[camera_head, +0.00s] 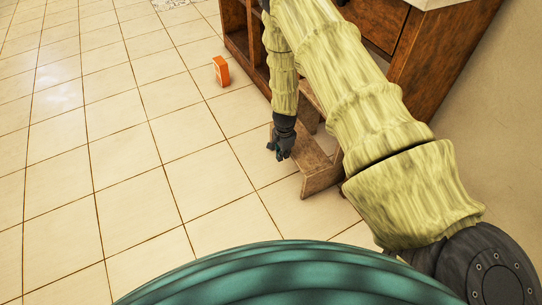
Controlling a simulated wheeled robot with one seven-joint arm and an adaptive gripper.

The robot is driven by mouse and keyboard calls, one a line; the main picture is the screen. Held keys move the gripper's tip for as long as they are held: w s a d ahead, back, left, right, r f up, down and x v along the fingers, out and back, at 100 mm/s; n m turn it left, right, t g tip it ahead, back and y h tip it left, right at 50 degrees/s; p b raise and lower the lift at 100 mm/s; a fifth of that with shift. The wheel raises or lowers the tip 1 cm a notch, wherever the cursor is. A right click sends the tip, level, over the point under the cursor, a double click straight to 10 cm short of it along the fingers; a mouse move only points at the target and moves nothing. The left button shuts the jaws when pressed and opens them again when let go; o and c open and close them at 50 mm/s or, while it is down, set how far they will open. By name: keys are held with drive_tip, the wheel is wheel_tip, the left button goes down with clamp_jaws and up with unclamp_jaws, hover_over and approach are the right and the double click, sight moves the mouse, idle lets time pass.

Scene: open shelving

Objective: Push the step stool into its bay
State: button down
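The wooden step stool (318,177) stands on the tiled floor at the front of the shelving, right of centre. My arm hides much of its upper and right parts. My gripper (279,154) points down at the left side of the stool, close to its step. I cannot tell whether it touches the stool. Its fingers are too small to show whether they are open or shut. The brown wooden shelving unit (437,62) has open spaces low down, and the stool's bay is mostly hidden behind my arm.
An orange box (221,71) stands on the floor left of the shelving. A pale countertop lies on top of the unit, and a beige wall (505,110) is at the right. The tiled floor (120,150) to the left is clear. A patterned mat (170,3) shows at the top edge.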

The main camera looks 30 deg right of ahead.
drive_tip(key=w+d+p, duration=0.1)
drive_tip(key=d+p, duration=0.2)
drive_tip(key=d, duration=1.7)
drive_tip(key=shift+d, duration=0.15)
